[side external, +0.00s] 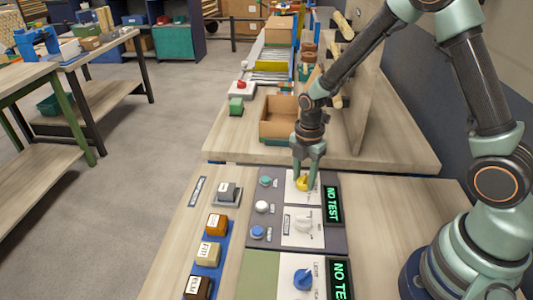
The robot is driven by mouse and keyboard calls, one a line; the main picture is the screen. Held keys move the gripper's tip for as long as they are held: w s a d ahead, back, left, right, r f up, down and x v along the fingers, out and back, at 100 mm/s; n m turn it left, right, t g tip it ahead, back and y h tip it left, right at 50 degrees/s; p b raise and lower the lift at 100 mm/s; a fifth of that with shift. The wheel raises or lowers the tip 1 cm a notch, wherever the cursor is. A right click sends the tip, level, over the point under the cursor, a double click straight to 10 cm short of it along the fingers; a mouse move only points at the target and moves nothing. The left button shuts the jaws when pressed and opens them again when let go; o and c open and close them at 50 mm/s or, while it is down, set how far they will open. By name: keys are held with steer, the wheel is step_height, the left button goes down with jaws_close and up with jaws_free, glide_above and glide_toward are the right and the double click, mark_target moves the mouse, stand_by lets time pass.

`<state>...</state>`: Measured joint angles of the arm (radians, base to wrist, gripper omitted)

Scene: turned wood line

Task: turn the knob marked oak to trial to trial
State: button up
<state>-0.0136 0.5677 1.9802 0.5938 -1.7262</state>
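My gripper (306,178) points down at the yellow knob (301,184), at the top of the grey control panel. Its fingertips are at the knob and cover part of it; I cannot tell whether they are closed on it. A white knob (303,224) sits below it on the same panel, with a small upright label at its left. A blue knob (303,279) is on the lower panel. The markings are too small to read, so I cannot tell which knob is oak or where trial lies.
Green-lit displays reading NO TEST (333,204) stand right of the knobs. Round buttons (262,207) line the panel's left. Labelled blocks (208,253) sit further left.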

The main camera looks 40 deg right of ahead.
jaws_close()
steer(key=shift+m, duration=0.3)
steer(key=m, duration=0.5)
steer(key=shift+m, duration=0.3)
steer(key=m, duration=2)
steer(key=shift+m, duration=0.4)
